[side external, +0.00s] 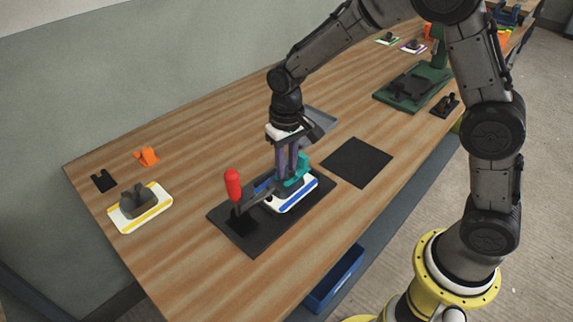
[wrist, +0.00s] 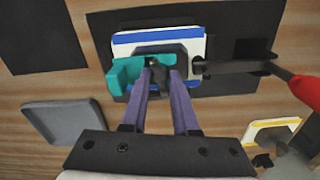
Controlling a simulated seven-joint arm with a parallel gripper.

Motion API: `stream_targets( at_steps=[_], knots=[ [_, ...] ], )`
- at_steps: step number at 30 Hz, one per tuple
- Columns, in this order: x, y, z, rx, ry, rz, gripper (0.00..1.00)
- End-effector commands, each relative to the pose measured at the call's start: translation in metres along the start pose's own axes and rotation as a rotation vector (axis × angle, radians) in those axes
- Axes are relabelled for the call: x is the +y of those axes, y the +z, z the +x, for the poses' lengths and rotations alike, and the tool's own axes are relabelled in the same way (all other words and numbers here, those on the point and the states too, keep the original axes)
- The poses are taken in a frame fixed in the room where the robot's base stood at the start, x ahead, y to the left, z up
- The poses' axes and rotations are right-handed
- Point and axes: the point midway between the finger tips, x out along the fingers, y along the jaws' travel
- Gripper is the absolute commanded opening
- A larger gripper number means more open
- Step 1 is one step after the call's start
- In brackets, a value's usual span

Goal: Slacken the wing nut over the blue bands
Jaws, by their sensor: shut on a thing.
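The white plate with blue bands (side external: 302,198) lies on a black base and carries a dark grey mould; a blue band also shows in the wrist view (wrist: 158,35). A teal piece (side external: 302,167) sits at the mould's side, and it shows left of my fingertips in the wrist view (wrist: 127,73). My gripper (side external: 283,178) points down over this mould with its purple fingers. In the wrist view, my fingertips (wrist: 161,72) are shut on a small dark part, seemingly the wing nut (wrist: 158,80). The fingers hide most of it, so its wings are unclear.
A clamp with a red handle (side external: 232,185) stands on the black base (side external: 255,240), close by my gripper. A grey tray (side external: 320,122) and a black mat (side external: 356,162) lie nearby. A yellow-banded plate with a mould (side external: 150,218) is at left.

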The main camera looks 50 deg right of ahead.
Motion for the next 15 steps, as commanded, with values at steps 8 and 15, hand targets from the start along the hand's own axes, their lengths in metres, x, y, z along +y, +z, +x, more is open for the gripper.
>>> stream_targets(
  at_steps=[8,15],
  knots=[
    [-0.0002,-0.0003,-0.0011,0.002,0.000,-0.256,0.00],
    [-0.0003,-0.0006,-0.0014,0.002,0.000,-0.483,0.00]
  ],
)
